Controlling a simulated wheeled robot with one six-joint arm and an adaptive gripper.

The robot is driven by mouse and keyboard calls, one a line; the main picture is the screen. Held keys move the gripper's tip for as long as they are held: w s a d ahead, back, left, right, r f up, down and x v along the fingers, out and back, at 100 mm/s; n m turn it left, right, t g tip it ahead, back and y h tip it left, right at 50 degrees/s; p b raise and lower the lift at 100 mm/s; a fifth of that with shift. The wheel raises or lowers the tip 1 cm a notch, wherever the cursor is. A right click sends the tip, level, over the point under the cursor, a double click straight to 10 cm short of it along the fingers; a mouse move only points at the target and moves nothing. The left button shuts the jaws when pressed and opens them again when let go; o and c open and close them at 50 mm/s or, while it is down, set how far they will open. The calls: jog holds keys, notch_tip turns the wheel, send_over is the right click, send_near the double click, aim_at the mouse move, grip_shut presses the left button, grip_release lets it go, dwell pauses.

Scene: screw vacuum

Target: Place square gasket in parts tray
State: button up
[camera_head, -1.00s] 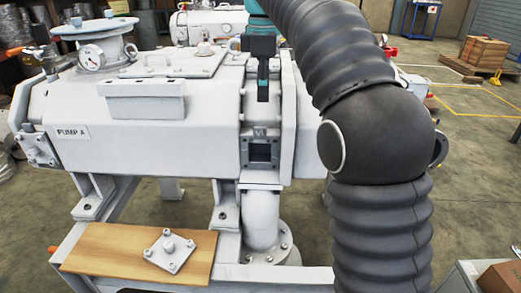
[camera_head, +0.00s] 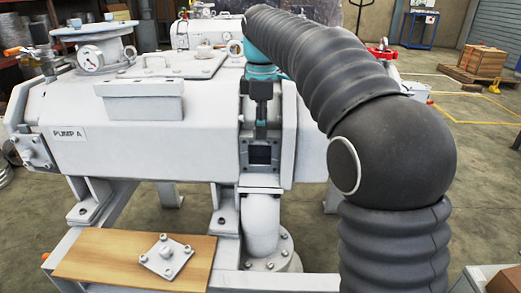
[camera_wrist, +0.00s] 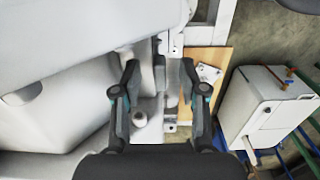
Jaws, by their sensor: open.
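A dark square frame (camera_head: 261,153), which looks like the square gasket, sits upright in a square opening on the front of the pale pump (camera_head: 165,140). My gripper (camera_head: 262,134) hangs just above it, fingers pointing down. In the wrist view my gripper (camera_wrist: 159,72) is open, its two dark fingers apart with pale pump parts below and between them. I cannot make out the gasket in that view. No parts tray can be told for certain; a wooden board (camera_head: 95,262) lies at the front left, bearing a pale square plate with bolts (camera_head: 166,256).
A pale flanged pipe (camera_head: 262,230) drops below the opening. A pale cabinet (camera_wrist: 268,105) stands right of the board in the wrist view. My arm hides the pump's right side.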

grip_shut()
